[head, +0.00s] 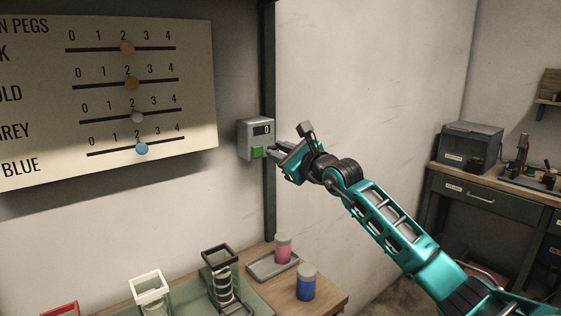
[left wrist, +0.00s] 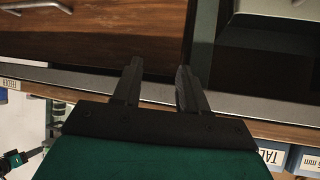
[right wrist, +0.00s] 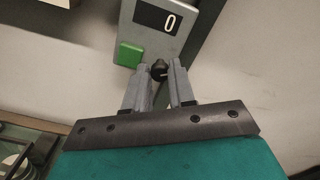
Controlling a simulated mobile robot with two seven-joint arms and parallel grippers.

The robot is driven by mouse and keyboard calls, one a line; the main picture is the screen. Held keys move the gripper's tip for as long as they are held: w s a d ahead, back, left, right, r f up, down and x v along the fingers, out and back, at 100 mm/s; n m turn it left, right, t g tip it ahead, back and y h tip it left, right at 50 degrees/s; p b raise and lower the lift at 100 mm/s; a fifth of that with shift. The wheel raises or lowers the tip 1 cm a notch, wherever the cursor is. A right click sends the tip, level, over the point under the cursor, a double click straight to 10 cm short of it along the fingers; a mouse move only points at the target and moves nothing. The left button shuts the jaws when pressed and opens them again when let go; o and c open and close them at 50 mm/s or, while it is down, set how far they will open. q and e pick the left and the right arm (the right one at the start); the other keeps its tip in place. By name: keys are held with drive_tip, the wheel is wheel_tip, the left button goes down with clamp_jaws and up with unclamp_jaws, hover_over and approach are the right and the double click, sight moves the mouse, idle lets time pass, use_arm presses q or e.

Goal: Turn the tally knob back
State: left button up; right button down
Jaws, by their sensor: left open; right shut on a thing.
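The tally box (head: 256,137) is a grey unit on a dark post, with a green button (head: 257,153) and a small display reading 0. The right wrist view also shows the box (right wrist: 149,48), the green button (right wrist: 129,54) and the 0 display. My right gripper (head: 275,151) is at the box's right side. In the right wrist view the gripper (right wrist: 160,75) is shut on the dark tally knob (right wrist: 160,69), which lies between its fingertips. My left gripper (left wrist: 159,75) is open and empty in the left wrist view, and is outside the head view.
A pegboard sign (head: 120,100) with sliders hangs at left. Below, a table (head: 322,299) carries a grey tray (head: 262,268) with a pink-filled jar (head: 283,248), a blue jar (head: 306,283) and frames (head: 151,288). A workbench (head: 487,191) stands at right.

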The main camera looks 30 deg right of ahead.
use_arm(q)
drive_tip(key=shift+h, duration=0.6)
drive_tip(key=d+f+b, duration=0.1)
drive_tip(key=b, duration=0.1)
drive_tip(key=w+d+f+b, duration=0.1)
drive_tip(key=f+b, duration=0.1)
drive_tip(key=b, duration=0.1)
drive_tip(key=f+b, duration=0.1)
drive_tip(key=b, duration=0.2)
drive_tip(key=shift+w+d+f, duration=0.15)
drive_tip(key=shift+w+d, duration=0.2)
drive_tip(key=shift+d, duration=0.05)
use_arm(e)
drive_tip(key=n, duration=1.2)
drive_tip(key=shift+f, duration=0.15)
use_arm(q)
drive_tip(key=shift+f, duration=0.1)
drive_tip(key=shift+s+f, duration=0.1)
drive_tip(key=shift+s, duration=0.05)
use_arm(e)
drive_tip(key=c, duration=1)
unclamp_jaws()
